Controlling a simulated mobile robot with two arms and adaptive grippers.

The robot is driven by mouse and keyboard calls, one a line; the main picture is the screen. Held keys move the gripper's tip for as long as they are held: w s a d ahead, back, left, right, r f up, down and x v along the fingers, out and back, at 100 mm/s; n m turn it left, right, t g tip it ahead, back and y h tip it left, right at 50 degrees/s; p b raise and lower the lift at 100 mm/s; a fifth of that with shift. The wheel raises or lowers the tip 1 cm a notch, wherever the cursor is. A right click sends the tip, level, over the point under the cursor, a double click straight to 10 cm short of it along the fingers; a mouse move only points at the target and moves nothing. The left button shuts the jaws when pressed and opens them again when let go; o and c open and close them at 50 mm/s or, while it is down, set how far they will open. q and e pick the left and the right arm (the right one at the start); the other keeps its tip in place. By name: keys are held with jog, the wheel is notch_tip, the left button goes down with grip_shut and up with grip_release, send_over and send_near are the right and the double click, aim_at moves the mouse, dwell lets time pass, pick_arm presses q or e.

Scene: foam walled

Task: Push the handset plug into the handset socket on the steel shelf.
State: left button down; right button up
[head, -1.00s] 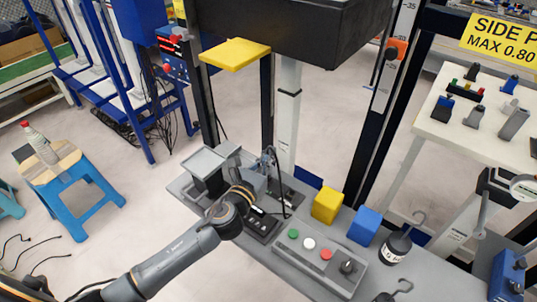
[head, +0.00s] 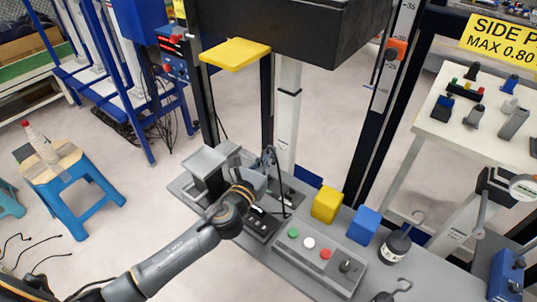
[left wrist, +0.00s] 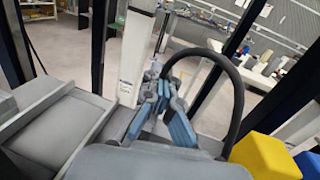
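The grey steel shelf (head: 428,277) runs across the lower middle of the head view. My left gripper (head: 269,158) is above its far left part, partly hidden by my own wrist. In the left wrist view, the blue-padded fingers (left wrist: 162,90) close together at their tips. A black cable (left wrist: 238,90) rises from the tips and arches down to the right, so they appear shut on the handset plug, itself mostly hidden. I cannot make out the handset socket. A black box with small buttons (head: 262,223) lies on the shelf below the gripper. My right gripper is not in view.
A grey flat-topped block (head: 204,162) stands left of my gripper. A button panel (head: 318,262), yellow block (head: 327,204), blue block (head: 364,225) and hooked black weight (head: 395,247) occupy the shelf's right. A yellow plate (head: 235,54) and dark beam hang above.

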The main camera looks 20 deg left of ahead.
pick_arm(q)
jog(key=shift+f+b, duration=1.15)
jog(key=shift+f, duration=0.2)
jog(key=c, duration=1.4)
grip_release()
jog(key=shift+w+r, duration=0.1)
jog(key=shift+c, duration=0.2)
jog(key=shift+a, duration=0.15)
jog(key=shift+s, duration=0.25)
jog(key=s, duration=0.4)
jog(key=s+a, duration=0.1)
jog(key=s, duration=0.6)
jog(key=shift+s+a, duration=0.3)
